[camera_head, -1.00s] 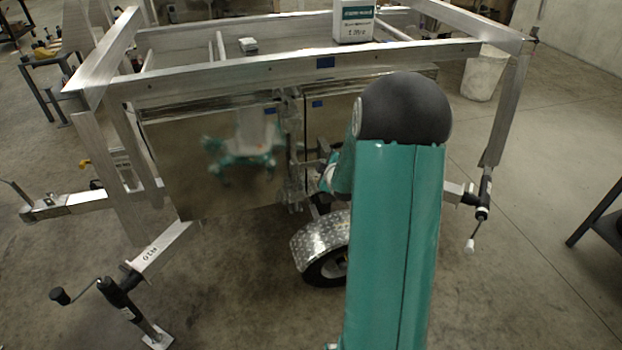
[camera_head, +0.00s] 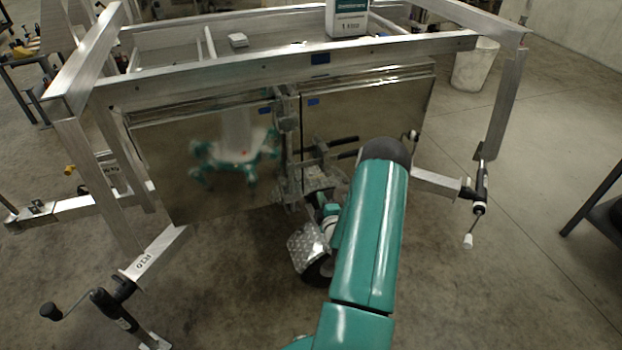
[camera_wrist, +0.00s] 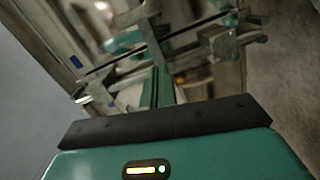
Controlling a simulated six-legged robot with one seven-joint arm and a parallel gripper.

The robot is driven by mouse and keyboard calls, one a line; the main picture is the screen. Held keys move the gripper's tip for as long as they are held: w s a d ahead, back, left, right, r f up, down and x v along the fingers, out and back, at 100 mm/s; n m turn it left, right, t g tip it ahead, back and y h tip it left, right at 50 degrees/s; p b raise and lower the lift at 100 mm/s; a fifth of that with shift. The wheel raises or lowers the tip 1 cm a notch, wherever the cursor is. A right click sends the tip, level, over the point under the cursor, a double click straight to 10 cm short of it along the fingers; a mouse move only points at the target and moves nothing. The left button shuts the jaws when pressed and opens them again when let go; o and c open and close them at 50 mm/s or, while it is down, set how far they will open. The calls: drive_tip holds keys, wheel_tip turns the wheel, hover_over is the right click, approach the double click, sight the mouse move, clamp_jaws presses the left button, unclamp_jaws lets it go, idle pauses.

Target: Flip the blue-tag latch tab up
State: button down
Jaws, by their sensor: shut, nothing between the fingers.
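Small blue tags mark the trailer: one on the top rail (camera_head: 320,58), one on the left mirror-like panel (camera_head: 265,110), one on the right panel (camera_head: 314,101). A metal latch assembly (camera_head: 290,150) runs down the seam between the panels. I cannot tell which small part is the tab, or whether it is up or down. In the wrist view a blue tag (camera_wrist: 77,61) shows left of my gripper (camera_wrist: 158,78), with metal latch parts (camera_wrist: 212,42) at the upper right. My gripper is shut and empty, near the latch hardware; contact cannot be told. My arm hides part of it in the head view.
An aluminium frame (camera_head: 220,80) surrounds the panels, with a white box (camera_head: 346,20) on top. Jack handles (camera_head: 75,303) stick out at the lower left and right (camera_head: 470,225). A wheel fender (camera_head: 308,247) sits below the seam. Open concrete floor lies right.

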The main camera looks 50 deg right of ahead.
sight(327, 165)
drive_tip(key=w+d+f, duration=0.1)
drive_tip(key=w+d, duration=0.5)
drive_tip(key=d, duration=0.3)
drive_tip(key=shift+w, duration=0.2)
idle(0.6)
